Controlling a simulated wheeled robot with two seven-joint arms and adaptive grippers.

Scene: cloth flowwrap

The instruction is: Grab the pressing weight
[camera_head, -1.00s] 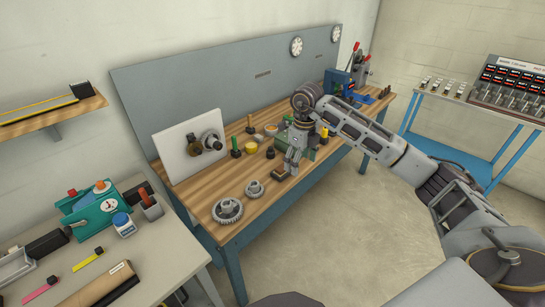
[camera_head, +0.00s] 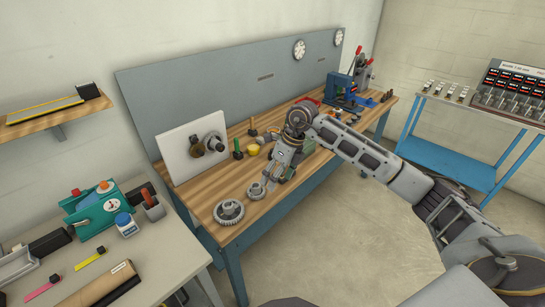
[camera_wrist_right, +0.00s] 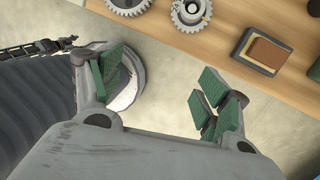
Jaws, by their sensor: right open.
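No object can be surely told as the pressing weight. A dark block with a brown top (camera_wrist_right: 262,50) lies on the wooden workbench in the right wrist view, right of a small gear (camera_wrist_right: 191,12); the arm hides that spot in the head view. My right gripper (camera_head: 271,180) is over the bench's front part, close to the small gear (camera_head: 256,190). In the wrist view its green-padded fingers (camera_wrist_right: 163,88) are spread and empty, with pale floor below and the bench edge ahead. My left gripper is not in view.
A large gear (camera_head: 229,212) lies near the bench's front left corner. A white panel with gears (camera_head: 181,158) stands behind. Small tools, including a green-handled one (camera_head: 237,149), stand nearby. A blue machine (camera_head: 340,88) is at the far end. Open floor lies right of the bench.

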